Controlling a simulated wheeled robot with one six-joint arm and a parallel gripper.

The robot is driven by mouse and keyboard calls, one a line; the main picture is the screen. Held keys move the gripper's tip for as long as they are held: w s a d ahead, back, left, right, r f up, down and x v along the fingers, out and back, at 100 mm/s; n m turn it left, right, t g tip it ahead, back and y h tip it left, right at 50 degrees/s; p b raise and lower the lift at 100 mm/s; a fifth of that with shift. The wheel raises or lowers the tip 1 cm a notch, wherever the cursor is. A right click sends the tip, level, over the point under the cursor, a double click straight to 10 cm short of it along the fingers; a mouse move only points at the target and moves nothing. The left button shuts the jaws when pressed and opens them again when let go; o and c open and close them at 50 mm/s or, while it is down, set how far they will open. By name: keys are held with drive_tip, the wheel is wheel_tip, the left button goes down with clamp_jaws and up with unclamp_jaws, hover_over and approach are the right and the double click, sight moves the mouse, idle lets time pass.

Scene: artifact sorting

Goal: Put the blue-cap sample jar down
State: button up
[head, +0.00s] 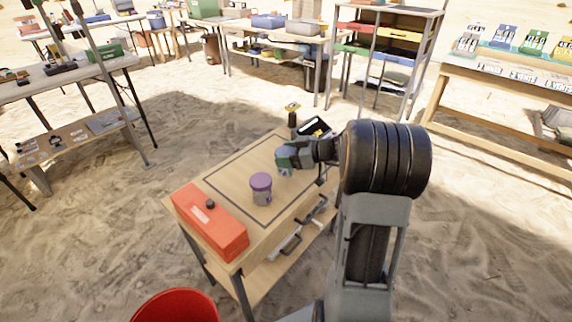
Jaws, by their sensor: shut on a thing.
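My gripper (284,160) is over the far right part of the wooden work table (225,187). It is shut on the blue-cap sample jar (284,171), which shows only as a small bluish shape at the fingertips. The fingers and wrist hide most of the jar. I cannot tell whether its base touches the table top. A jar with a purple cap (261,182) stands upright on the table, nearer to me and to the left of my gripper.
A red box (210,222) lies along the table's near left edge. A dark open case (315,127) and a small dark post-like object (292,115) are at the far end. A red bucket (175,306) stands in front. The table's left middle is clear.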

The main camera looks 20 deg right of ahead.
drive_tip(key=shift+w+f, duration=0.2)
drive_tip(key=shift+f, duration=0.15)
drive_tip(key=shift+f+b, duration=0.4)
drive_tip(key=shift+f, duration=1.1)
drive_tip(key=shift+f+b, duration=0.2)
drive_tip(key=shift+b, duration=0.2)
drive_tip(key=o, duration=1)
drive_tip(key=shift+r, duration=0.1)
